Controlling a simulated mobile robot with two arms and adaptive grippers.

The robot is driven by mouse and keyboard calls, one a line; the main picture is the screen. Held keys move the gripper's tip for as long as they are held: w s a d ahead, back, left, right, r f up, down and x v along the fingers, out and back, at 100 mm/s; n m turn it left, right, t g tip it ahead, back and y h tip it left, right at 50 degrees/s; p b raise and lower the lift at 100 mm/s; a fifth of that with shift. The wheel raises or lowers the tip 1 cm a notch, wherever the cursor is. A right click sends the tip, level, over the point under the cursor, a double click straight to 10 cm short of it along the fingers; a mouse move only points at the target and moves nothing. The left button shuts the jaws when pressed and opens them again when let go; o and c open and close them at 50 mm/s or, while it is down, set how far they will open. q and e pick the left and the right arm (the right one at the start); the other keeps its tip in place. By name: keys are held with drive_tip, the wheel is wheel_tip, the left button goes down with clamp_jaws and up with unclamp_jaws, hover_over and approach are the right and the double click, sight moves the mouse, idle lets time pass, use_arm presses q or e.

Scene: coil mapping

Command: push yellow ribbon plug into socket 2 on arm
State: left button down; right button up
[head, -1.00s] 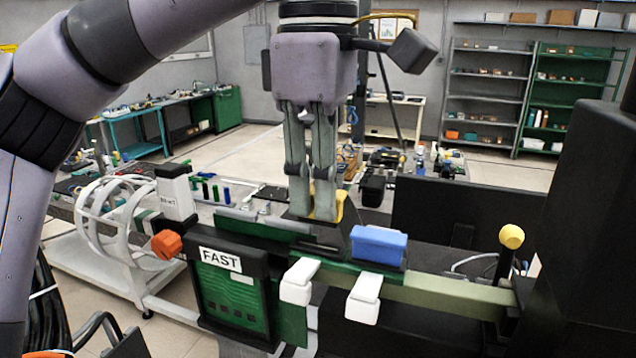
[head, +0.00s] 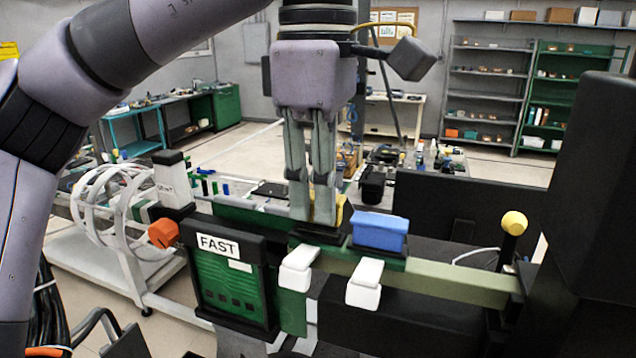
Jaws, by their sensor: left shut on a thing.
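My left gripper (head: 313,218) comes down from above, its fingers close together and shut on a yellow piece (head: 340,211), likely the yellow ribbon plug. Most of that piece is hidden behind the fingers. The fingertips are just over a black block (head: 318,236) on the pale green arm (head: 440,284); contact cannot be made out. A blue block (head: 380,232) sits on the arm just right of the gripper. Two white blocks (head: 297,269) (head: 364,284) stick out from the arm's near side. No socket number is readable. My right gripper is not in view.
A green and black box labelled FAST (head: 232,282) stands at the arm's left, with an orange knob (head: 163,234) beside it. A yellow-topped lever (head: 514,224) rises at the right. A white coil frame (head: 105,205) stands at the left. Shelves and benches are far behind.

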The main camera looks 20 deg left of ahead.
use_arm(q)
drive_tip(key=shift+f+b, duration=0.4)
drive_tip(key=shift+f, duration=0.45)
idle(1.0)
drive_tip(key=c, duration=1.5)
unclamp_jaws()
drive_tip(key=shift+o, duration=0.2)
wheel_tip(320, 180, up, 12)
